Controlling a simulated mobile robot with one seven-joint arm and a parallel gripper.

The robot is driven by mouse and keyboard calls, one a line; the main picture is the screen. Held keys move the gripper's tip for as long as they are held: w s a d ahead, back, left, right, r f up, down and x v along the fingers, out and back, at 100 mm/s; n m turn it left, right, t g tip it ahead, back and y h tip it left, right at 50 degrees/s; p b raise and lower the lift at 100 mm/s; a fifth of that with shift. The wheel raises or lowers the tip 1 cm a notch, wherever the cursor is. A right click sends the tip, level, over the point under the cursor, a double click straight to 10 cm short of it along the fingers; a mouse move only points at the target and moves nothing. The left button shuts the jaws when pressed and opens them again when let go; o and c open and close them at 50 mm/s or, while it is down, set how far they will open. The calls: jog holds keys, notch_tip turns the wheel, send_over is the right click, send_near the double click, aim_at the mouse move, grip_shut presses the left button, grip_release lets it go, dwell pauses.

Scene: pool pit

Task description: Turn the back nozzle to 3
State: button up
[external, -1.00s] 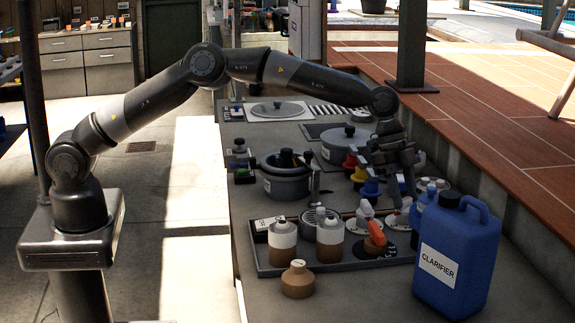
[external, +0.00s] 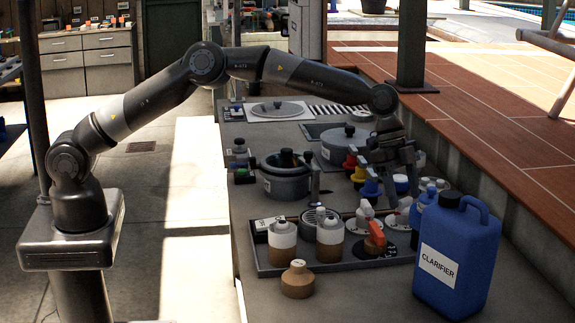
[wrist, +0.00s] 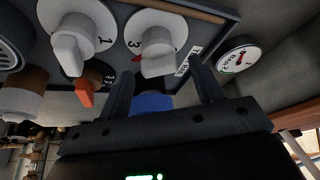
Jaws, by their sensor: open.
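Two white nozzle knobs on round white dials stand at the edge of a dark panel (external: 300,268). In the wrist view one nozzle (wrist: 66,50) has a 1 showing beside it. The other nozzle (wrist: 158,52) has a 3 showing beside it and a small red mark at its rim. An orange-red handle (external: 375,232) sits on a black dial beside them. My gripper (external: 392,185) is open and empty above the panel's right end. In the wrist view its fingers lie either side of the 3 nozzle's lower end; I cannot tell if they touch it.
A blue CLARIFIER jug (external: 455,255) stands close at the right. Brown-and-white bottles (external: 283,240) stand on the panel's left part. Pots (external: 285,180) and coloured caps (external: 370,188) crowd the counter behind. A round gauge (wrist: 238,58) lies right of the fingers.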

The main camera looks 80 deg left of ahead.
jog(key=v, duration=1)
jog(key=shift+r, duration=0.15)
jog(key=s+a+r+n+t+y, duration=0.1)
jog(key=s+a+r+n, duration=0.15)
jog(key=s+r, duration=0.4)
jog(key=s+a+r+n+y, duration=0.1)
jog(key=s+a+r, duration=0.25)
jog(key=s, duration=0.65)
jog(key=s+a+r+n+t+y, duration=0.15)
jog(key=s+a+r, duration=0.25)
jog(key=s, duration=0.4)
jog(key=s+a+f+n, duration=0.2)
jog(key=s+a, duration=0.1)
jog(key=s, duration=0.6)
jog(key=s+a+f+n, duration=0.2)
jog(key=s+a+f, duration=0.1)
jog(key=s, duration=0.5)
jog(key=s+a+f+n, duration=0.3)
jog(key=s+a, duration=0.1)
jog(key=s, duration=0.5)
jog(key=shift+s+t, duration=0.35)
jog(key=shift+s, duration=0.05)
jog(key=shift+y, duration=0.25)
jog(key=shift+c, duration=0.6)
